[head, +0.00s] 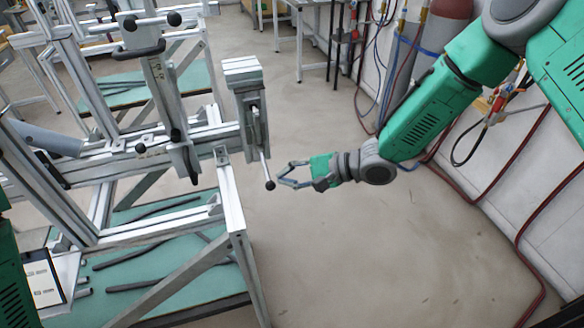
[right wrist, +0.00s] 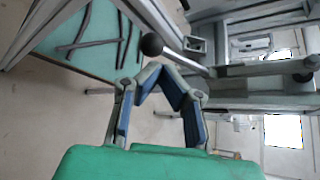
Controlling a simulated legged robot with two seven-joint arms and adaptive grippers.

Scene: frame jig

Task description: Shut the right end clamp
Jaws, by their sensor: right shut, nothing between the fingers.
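The right end clamp (head: 246,95) is a grey upright block at the right end of the frame jig's rail. Its lever, a thin rod, hangs down and ends in a black ball knob (head: 270,185). My right gripper (head: 280,176) is beside the knob, just right of it, with its fingertips close to it. In the right wrist view the fingers (right wrist: 160,72) bend together at the tips and are shut and empty. The knob (right wrist: 151,44) appears just beyond the fingertips, with the rod running right from it. I cannot tell whether they touch. My left gripper is out of view.
The jig's aluminium frame (head: 236,215) and a green shelf (head: 150,270) with dark bars stand left of the gripper. Another clamp (head: 165,90) with black knobs stands further left. Open floor (head: 400,240) lies right; hoses and cylinders line the wall.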

